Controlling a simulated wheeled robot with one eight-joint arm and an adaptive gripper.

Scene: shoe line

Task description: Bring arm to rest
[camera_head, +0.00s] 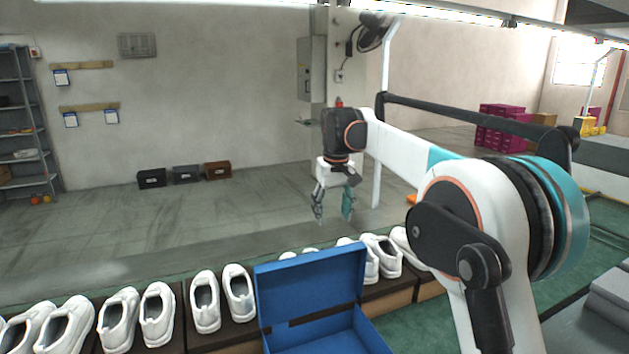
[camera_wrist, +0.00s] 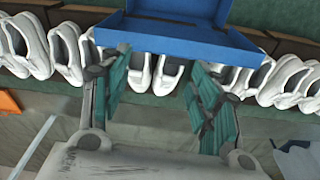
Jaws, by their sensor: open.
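My gripper (camera_head: 333,205) hangs at the end of my raised arm, above and behind the row of shoes. Its two teal-padded fingers are spread apart with nothing between them. In the wrist view my gripper (camera_wrist: 160,95) is also open and empty, with shoes and the blue box beyond the fingertips. The open blue box (camera_head: 310,290) stands in front of the shoe row with its lid up; its inside is only partly visible. It also shows at the top of the wrist view (camera_wrist: 190,42).
Several white shoes (camera_head: 157,313) stand in pairs along the line, some hidden behind the blue lid. Three small boxes (camera_head: 186,175) sit on the floor by the back wall. A shelf (camera_head: 22,130) stands far left, magenta crates (camera_head: 503,128) back right.

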